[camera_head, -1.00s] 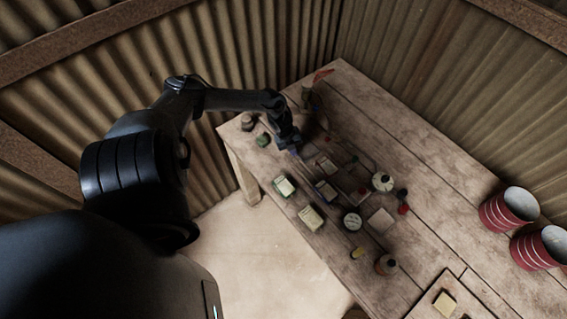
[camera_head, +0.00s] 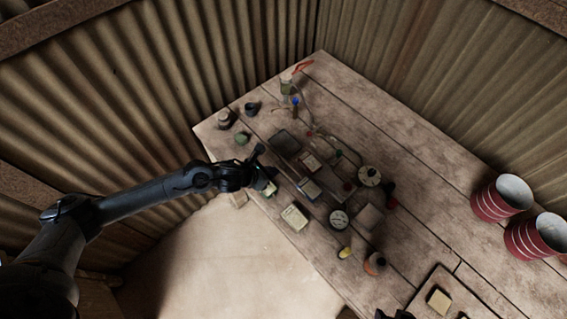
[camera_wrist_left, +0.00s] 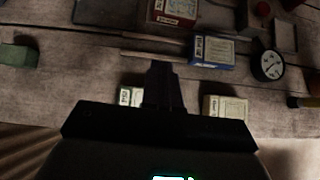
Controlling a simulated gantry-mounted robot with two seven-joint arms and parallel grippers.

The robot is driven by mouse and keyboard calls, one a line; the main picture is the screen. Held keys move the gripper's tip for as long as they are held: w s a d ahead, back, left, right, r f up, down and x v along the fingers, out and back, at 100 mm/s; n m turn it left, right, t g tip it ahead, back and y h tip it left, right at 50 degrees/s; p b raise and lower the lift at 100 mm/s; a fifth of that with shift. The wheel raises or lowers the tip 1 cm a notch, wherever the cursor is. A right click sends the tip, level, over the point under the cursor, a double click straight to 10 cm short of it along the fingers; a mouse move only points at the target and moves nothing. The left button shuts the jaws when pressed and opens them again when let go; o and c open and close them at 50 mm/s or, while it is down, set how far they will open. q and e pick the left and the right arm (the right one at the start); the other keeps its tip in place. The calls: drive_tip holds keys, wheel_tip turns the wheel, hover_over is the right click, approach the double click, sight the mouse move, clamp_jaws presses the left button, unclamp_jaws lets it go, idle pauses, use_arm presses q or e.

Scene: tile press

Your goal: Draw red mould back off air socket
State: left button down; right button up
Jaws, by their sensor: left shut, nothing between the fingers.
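The red mould (camera_head: 311,163) is a small block with a pale label and a red body, lying near a thin rail line; it shows at the top of the left wrist view (camera_wrist_left: 172,12). I cannot make out the air socket or whether the mould touches it. My left gripper (camera_head: 267,163) is shut and empty, low over the front of the table, left of the red mould and apart from it. In the wrist view its fingers (camera_wrist_left: 163,85) point toward the red mould. A dark shape at the head view's bottom edge may be my right gripper.
A blue mould (camera_head: 309,188) and a cream block (camera_head: 294,217) lie nearby. A green-edged block (camera_wrist_left: 130,97) is beside my fingers. Red cups (camera_head: 500,198) stand far right.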

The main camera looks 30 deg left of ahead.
sight(302, 161)
use_arm(q)
drive_tip(key=x, duration=0.9)
drive_tip(key=shift+w, duration=0.1)
drive_tip(key=w, duration=0.1)
drive_tip(key=w+d, duration=0.1)
drive_tip(key=shift+w+d+f, duration=0.1)
drive_tip(key=shift+w, duration=0.3)
drive_tip(key=shift+w+d, duration=0.25)
drive_tip(key=shift+w, duration=0.3)
drive_tip(key=shift+w+d+f+b, duration=0.25)
drive_tip(key=shift+w+b, duration=0.3)
drive_tip(key=shift+b, duration=0.15)
drive_tip(key=shift+w, duration=0.25)
drive_tip(key=shift+r, duration=0.2)
